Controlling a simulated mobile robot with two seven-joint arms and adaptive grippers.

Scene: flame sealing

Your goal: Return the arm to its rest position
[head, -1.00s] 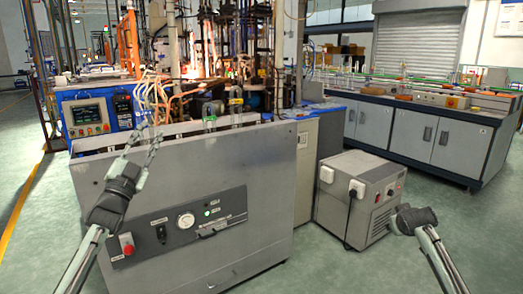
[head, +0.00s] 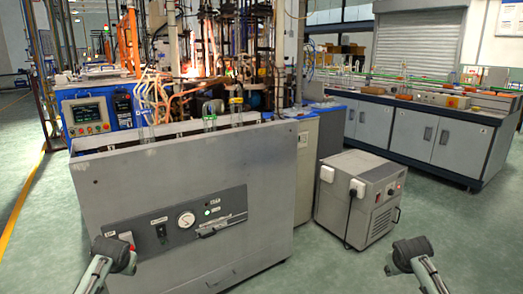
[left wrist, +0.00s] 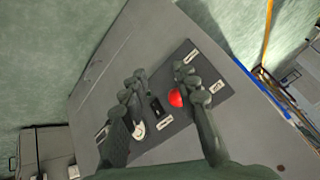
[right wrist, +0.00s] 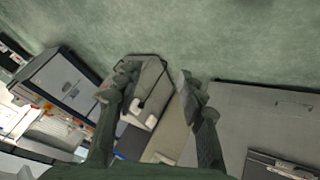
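My left gripper (left wrist: 158,78) shows in the left wrist view with its two fingers apart and nothing between them. Beyond the fingers is the dark control panel with the red button (left wrist: 175,98). In the head view the left arm is low, in front of the grey cabinet (head: 120,190), and its fingers are hidden. My right gripper (right wrist: 157,75) has its fingers apart and empty in the right wrist view. In the head view the right arm is low at the right, over the floor, fingers hidden.
Several glass tubes, one with a green cap (head: 209,121), stand along the cabinet's top. A grey box unit (head: 365,195) with a black cable stands on the floor at right. A long bench (head: 425,135) is behind it. The green floor (head: 470,220) is clear at right.

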